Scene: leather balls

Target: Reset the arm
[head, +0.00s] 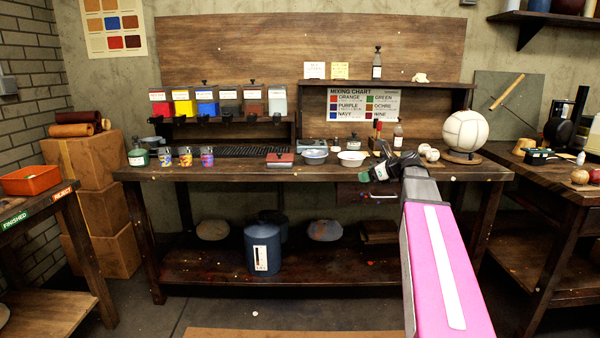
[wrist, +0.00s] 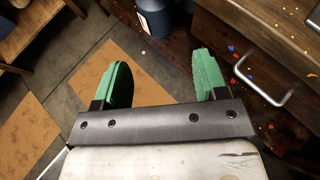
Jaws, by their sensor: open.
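My gripper (wrist: 158,82) is open and empty in the wrist view, its two green fingers apart, with floor showing between and beyond them. In the head view my gripper (head: 369,174) is at the end of my outstretched pink arm, in front of the workbench's right half. It appears close to the bench's front edge, above a drawer handle. Whether it touches the bench cannot be told from here.
The wooden workbench (head: 240,174) carries bowls, small jars, a white ball (head: 465,131) on a stand and a row of coloured dispensers. A blue barrel (head: 262,250) stands on its lower shelf. A metal drawer handle (wrist: 262,84) shows right of the fingers.

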